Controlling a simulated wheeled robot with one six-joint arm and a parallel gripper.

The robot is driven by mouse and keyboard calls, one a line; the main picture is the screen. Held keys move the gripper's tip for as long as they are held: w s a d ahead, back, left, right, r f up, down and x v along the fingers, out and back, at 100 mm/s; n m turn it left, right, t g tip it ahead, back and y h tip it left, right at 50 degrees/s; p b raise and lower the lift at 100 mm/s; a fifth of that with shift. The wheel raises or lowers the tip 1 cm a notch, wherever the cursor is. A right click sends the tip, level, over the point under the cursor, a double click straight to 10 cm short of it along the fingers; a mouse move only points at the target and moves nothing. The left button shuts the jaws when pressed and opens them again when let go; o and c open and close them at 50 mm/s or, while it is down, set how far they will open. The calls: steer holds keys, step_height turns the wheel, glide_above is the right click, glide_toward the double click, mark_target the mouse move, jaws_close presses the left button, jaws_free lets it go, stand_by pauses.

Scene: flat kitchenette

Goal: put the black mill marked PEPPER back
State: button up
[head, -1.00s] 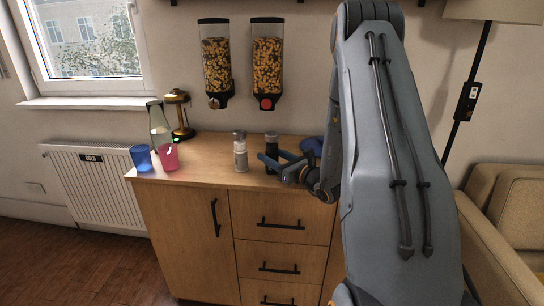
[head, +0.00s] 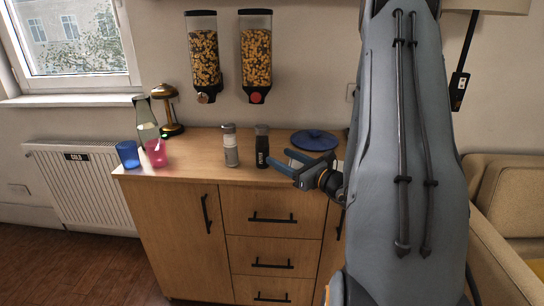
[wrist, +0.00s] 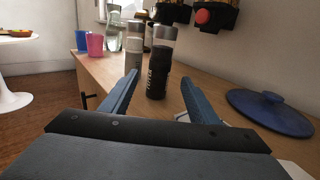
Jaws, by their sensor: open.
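The black mill (head: 262,150) stands upright on the wooden cabinet top, with a clear upper part and white lettering too small to read surely. It also shows in the wrist view (wrist: 157,75), ahead of and between the two blue fingers. My gripper (head: 278,160) is open and empty, just right of the black mill, its fingers pointing at it. In the wrist view my gripper (wrist: 159,79) frames the mill's lower body without closing on it. A white-grey mill (head: 231,148) stands upright close to the left of the black one.
A blue lid-like disc (head: 314,140) lies behind my gripper. A blue cup (head: 128,154), pink cup (head: 156,153), glass bottle (head: 147,122) and brass lamp (head: 169,110) stand at the left. Two cereal dispensers (head: 203,55) (head: 256,55) hang above. The front counter strip is clear.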

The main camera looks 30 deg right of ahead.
steer(key=shift+v, duration=0.8)
steer(key=s+a+n+g+y, duration=0.3)
steer(key=s+a+n+g, duration=0.15)
steer(key=a, duration=0.45)
steer(key=s+a+f+n+g+y, duration=0.1)
steer(key=s+a+n+g+y, duration=0.15)
steer(key=a+n+g, duration=0.4)
steer(key=s+a+n+g+y, duration=0.2)
steer(key=s+a+n, duration=0.15)
steer(key=a, duration=0.65)
steer(key=s+a+f+n+g+h, duration=0.1)
steer(key=s+n+g+h, duration=0.15)
steer(key=s+n, duration=0.2)
steer(key=s+a+f+n+g+h, duration=0.2)
steer(key=s+n+g, duration=0.2)
steer(key=s, duration=0.2)
steer(key=shift+s+d+r+n+t+h, duration=0.1)
steer(key=shift+d+r+n+t+h, duration=0.2)
steer(key=shift+d+n+h, duration=0.9)
steer(key=shift+s+d+r+n+t+h, duration=0.15)
steer(key=shift+d+n+t+h, duration=0.35)
steer(key=shift+n+h, duration=1.25)
steer(key=shift+d+r+n+t+h, duration=0.25)
steer(key=shift+d+n+h, duration=0.65)
steer(key=shift+n, duration=1.25)
